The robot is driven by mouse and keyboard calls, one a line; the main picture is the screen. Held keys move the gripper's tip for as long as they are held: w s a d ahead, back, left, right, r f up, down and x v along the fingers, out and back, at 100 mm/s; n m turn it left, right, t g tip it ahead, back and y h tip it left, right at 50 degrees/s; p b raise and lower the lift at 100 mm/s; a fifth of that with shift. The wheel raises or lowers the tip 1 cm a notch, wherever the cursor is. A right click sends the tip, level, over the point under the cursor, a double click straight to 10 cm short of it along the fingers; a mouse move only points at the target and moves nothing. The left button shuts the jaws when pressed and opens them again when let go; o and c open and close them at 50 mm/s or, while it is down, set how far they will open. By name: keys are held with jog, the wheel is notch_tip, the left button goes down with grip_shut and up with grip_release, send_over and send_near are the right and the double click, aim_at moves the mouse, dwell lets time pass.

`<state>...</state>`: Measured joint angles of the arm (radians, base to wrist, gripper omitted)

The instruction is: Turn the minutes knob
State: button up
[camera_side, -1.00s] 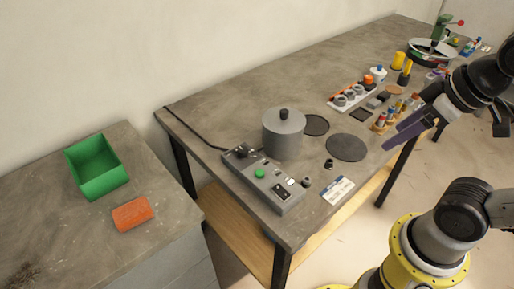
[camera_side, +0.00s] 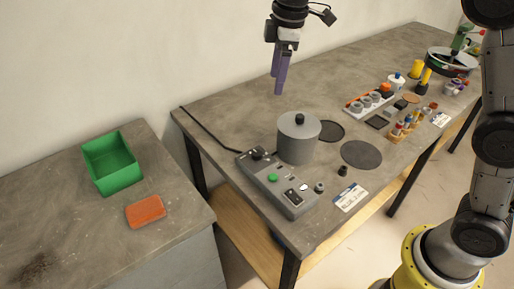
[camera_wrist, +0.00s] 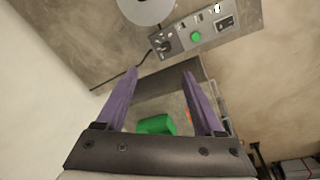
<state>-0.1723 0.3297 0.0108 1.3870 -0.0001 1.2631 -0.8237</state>
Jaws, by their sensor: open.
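A grey control box (camera_side: 278,184) lies on the workbench. It has a green button (camera_side: 272,178), a switch (camera_side: 291,197) and a dark knob (camera_side: 257,153) at its far left end. Which knob is the minutes knob cannot be read. In the wrist view the box (camera_wrist: 207,30) is at the upper right, with dark knobs (camera_wrist: 164,42) at its left end. My gripper (camera_side: 280,88) hangs above the back of the bench, fingers pointing down, apart from the box. Its purple fingers (camera_wrist: 160,72) are spread and empty.
A grey cylinder (camera_side: 298,142) with a black top knob stands right behind the box. Small dark parts (camera_side: 342,171) and a label card (camera_side: 349,197) lie nearby. A green bin (camera_side: 110,163) and an orange block (camera_side: 145,211) are on the left cabinet. A cable (camera_side: 205,130) runs along the back.

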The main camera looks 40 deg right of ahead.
jog(key=g, duration=0.2)
send_over(257, 152)
notch_tip(257, 152, down, 9)
jog(key=shift+n, duration=0.3)
notch_tip(257, 152, down, 14)
jog(key=shift+r, duration=0.1)
jog(key=shift+c, duration=0.3)
grip_shut()
